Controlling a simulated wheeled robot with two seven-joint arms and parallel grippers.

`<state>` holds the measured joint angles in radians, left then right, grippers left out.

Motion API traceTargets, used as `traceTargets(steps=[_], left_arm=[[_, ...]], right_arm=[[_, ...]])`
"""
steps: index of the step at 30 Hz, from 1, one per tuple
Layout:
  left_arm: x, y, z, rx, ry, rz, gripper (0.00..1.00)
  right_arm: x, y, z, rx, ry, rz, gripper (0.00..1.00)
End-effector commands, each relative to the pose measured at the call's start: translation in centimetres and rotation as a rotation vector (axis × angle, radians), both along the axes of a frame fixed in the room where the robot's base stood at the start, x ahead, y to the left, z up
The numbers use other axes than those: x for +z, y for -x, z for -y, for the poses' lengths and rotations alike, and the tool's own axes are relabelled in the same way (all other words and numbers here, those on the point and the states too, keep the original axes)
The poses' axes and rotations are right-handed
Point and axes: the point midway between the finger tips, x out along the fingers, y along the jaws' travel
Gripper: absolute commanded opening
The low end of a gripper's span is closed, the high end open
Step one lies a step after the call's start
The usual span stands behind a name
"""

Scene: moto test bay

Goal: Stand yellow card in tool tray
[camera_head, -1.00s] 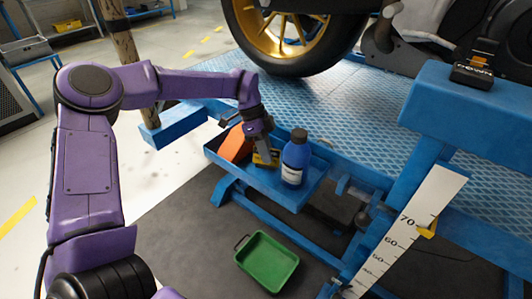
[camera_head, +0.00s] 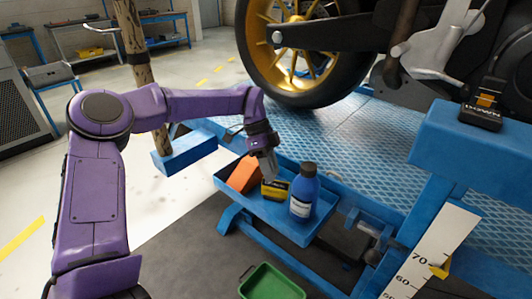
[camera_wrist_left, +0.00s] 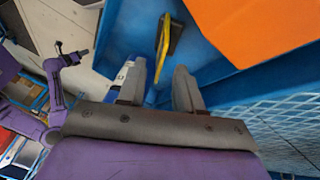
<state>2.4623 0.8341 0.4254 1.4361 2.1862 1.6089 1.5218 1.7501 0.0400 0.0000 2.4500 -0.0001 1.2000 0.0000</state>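The yellow card (camera_head: 275,191), yellow with a dark patch, is in the blue tool tray (camera_head: 291,229). It appears to stand on edge, and in the left wrist view (camera_wrist_left: 168,36) it shows nearly edge-on inside the tray (camera_wrist_left: 205,55). My left gripper (camera_head: 270,178) is just above the card in the head view. My right gripper is not in view.
An orange block-like item (camera_head: 245,174) is left of the card, and a blue bottle (camera_head: 304,190) with a white label stands to its right in the tray. A green bin (camera_head: 270,283) sits below. A blue beam with a ruler (camera_head: 435,250) stands at right.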

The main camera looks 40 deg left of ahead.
Motion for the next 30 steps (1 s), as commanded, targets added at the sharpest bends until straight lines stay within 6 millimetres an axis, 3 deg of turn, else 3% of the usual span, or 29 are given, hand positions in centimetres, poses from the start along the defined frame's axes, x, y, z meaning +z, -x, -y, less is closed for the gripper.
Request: traceTargets(steps=[3,9,30], left_arm=[[3.1,-0.4,-1.4,0.003,-0.001,0.003,0.35],[6.1,-0.7,-2.9,0.002,-0.001,0.001,0.35],[6.6,-0.7,-3.2,-0.001,-0.001,-0.001,0.35]], right_arm=[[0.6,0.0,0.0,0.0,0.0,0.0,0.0],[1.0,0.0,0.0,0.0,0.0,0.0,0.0],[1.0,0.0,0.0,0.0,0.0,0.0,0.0]])
